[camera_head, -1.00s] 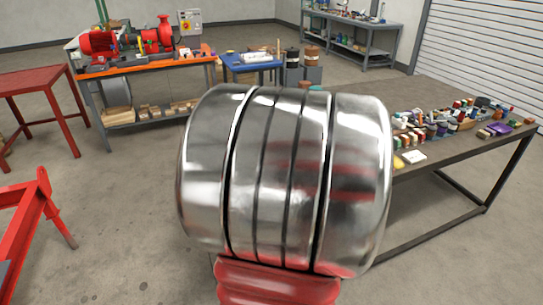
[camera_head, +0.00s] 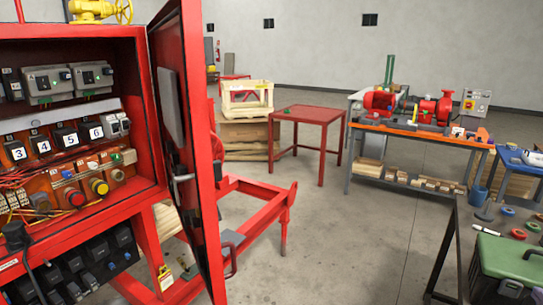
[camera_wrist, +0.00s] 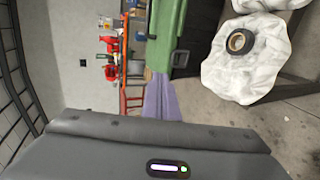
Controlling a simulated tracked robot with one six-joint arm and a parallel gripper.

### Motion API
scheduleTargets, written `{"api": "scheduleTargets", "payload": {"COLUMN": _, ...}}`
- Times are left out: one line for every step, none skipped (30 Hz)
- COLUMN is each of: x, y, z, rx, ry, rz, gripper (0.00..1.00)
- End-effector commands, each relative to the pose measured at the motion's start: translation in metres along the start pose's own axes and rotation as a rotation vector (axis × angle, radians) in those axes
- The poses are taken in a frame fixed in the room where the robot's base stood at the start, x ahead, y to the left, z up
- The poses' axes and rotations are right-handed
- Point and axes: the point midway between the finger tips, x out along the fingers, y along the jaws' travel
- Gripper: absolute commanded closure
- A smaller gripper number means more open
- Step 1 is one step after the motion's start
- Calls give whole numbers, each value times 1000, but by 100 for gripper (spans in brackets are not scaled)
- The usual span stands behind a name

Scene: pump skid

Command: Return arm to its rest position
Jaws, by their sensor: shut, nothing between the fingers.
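The room appears turned sideways in that view.
An open red electrical cabinet (camera_head: 132,95), its door (camera_head: 190,130) swung out, stands close at left. A red table (camera_head: 308,116) and orange pump bench (camera_head: 425,134) stand behind. A green toolbox (camera_head: 505,262) lies near right. Open floor (camera_head: 350,230) lies between. The wrist view shows white cloth (camera_wrist: 235,75) and black tape (camera_wrist: 240,41).

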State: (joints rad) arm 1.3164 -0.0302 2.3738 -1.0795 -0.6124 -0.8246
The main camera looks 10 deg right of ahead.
Motion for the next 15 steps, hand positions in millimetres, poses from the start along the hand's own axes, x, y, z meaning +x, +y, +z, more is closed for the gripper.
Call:
{"api": "scheduleTargets", "payload": {"x": 1, "y": 3, "z": -5, "rx": 4, "ry": 2, "rz": 0, "gripper": 100}}
{"api": "scheduleTargets", "payload": {"x": 1, "y": 4, "z": -8, "rx": 10, "ry": 0, "rz": -2, "gripper": 100}}
{"api": "scheduleTargets", "payload": {"x": 2, "y": 7, "z": -13, "rx": 19, "ry": -2, "rz": -4, "gripper": 100}}
{"api": "scheduleTargets", "payload": {"x": 3, "y": 9, "z": -18, "rx": 27, "ry": -4, "rz": -6, "gripper": 100}}
{"api": "scheduleTargets", "payload": {"x": 3, "y": 11, "z": -23, "rx": 37, "ry": -7, "rz": -10, "gripper": 100}}
{"api": "scheduleTargets", "payload": {"x": 4, "y": 14, "z": -30, "rx": 52, "ry": -10, "rz": -14, "gripper": 100}}
{"api": "scheduleTargets", "payload": {"x": 4, "y": 16, "z": -37, "rx": 64, "ry": -12, "rz": -16, "gripper": 100}}
{"api": "scheduleTargets", "payload": {"x": 5, "y": 19, "z": -43, "rx": 78, "ry": -15, "rz": -20, "gripper": 100}}
{"api": "scheduleTargets", "payload": {"x": 5, "y": 21, "z": -52, "rx": 96, "ry": -18, "rz": -26, "gripper": 100}}
{"api": "scheduleTargets", "payload": {"x": 4, "y": 24, "z": -59, "rx": 112, "ry": -21, "rz": -30, "gripper": 100}}
{"api": "scheduleTargets", "payload": {"x": 4, "y": 26, "z": -65, "rx": 126, "ry": -23, "rz": -34, "gripper": 100}}
{"api": "scheduleTargets", "payload": {"x": 4, "y": 28, "z": -74, "rx": 148, "ry": -26, "rz": -41, "gripper": 100}}
{"api": "scheduleTargets", "payload": {"x": 3, "y": 30, "z": -81, "rx": 162, "ry": -28, "rz": -45, "gripper": 100}}
{"api": "scheduleTargets", "payload": {"x": 2, "y": 31, "z": -88, "rx": 178, "ry": -30, "rz": -50, "gripper": 100}}
{"api": "scheduleTargets", "payload": {"x": 0, "y": 32, "z": -97, "rx": 199, "ry": -32, "rz": -57, "gripper": 100}}
